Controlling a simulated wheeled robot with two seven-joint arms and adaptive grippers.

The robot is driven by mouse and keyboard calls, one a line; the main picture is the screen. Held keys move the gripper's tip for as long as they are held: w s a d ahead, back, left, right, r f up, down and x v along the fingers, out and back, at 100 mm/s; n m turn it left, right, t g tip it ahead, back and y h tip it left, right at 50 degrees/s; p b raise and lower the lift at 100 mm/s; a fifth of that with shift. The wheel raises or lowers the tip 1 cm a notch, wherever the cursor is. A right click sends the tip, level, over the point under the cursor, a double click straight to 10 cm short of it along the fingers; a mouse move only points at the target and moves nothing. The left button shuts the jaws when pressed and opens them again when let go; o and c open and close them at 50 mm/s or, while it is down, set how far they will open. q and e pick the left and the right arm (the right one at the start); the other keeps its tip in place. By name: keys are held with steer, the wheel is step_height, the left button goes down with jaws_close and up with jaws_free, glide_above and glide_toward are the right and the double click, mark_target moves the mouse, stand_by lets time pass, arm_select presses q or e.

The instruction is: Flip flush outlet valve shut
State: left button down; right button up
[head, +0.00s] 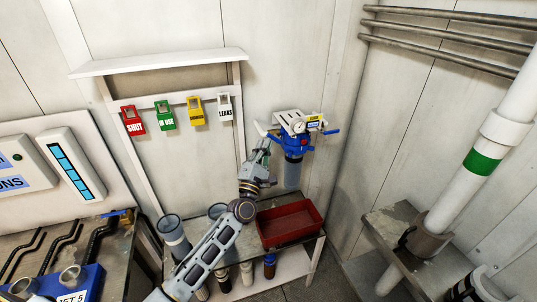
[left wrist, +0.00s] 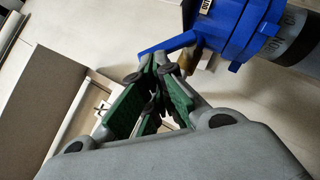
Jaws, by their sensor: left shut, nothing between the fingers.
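In the left wrist view, another blue lever (left wrist: 168,45) reaches left from the blue housing (left wrist: 232,28), by a brass fitting (left wrist: 188,60). The shut, empty fingertips (left wrist: 158,64) are right at this lever; I cannot tell if they touch. No label shows which lever is the flush outlet valve. My right gripper is out of view.
A red tray (head: 290,224) sits on the bench below the filter. Grey cups (head: 172,232) stand to its left. Colored tags, including the red SHUT tag (head: 132,121), hang from a rail. A white pipe (head: 485,150) rises at right.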

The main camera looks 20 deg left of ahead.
arm_select(q)
steer(key=r, duration=0.1)
steer(key=r+p, duration=0.1)
steer(key=r+m+p, duration=0.1)
steer(key=shift+w+d+h, duration=0.3)
steer(key=shift+w+h, duration=0.05)
steer(key=shift+h, duration=0.05)
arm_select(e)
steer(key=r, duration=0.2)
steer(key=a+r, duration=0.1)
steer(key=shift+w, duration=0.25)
arm_select(q)
steer(key=shift+f+g, duration=0.1)
steer(key=shift+g, duration=0.2)
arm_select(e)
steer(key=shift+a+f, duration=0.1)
